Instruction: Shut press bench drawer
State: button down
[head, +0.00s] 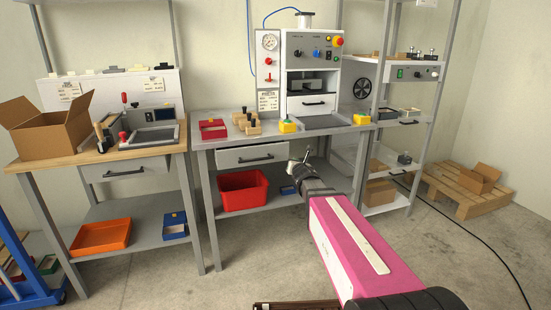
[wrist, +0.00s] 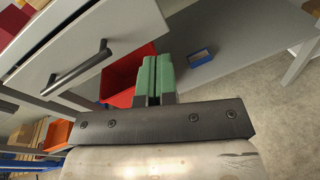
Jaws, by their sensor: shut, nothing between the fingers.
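The press bench drawer (head: 236,157) has a pale grey front and a dark bar handle. It sits under the left part of the press bench top (head: 225,143); how far it stands out is hard to judge. In the wrist view the drawer front (wrist: 112,28) fills the upper left, with its handle (wrist: 76,70) slanting across. My gripper (head: 298,164) is right of the drawer front in the head view. In the wrist view its green fingertips (wrist: 156,76) are shut and empty, to the right of the handle and apart from it.
A red bin (head: 243,190) and a blue box (head: 289,189) sit on the shelf below. The press (head: 308,80) stands on the bench, with a red tray (head: 212,129) at left. Another bench with its own drawer (head: 125,170) stands left. The floor in front is clear.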

jog(key=s+a+n+y, duration=0.2)
jog(key=s+a+n, duration=0.1)
jog(key=n, duration=0.1)
jog(key=y, duration=0.1)
send_near(276, 153)
jog(key=shift+n+t, duration=0.4)
jog(key=x, duration=0.7)
jog(key=shift+w+f, duration=0.25)
jog(key=shift+f, duration=0.1)
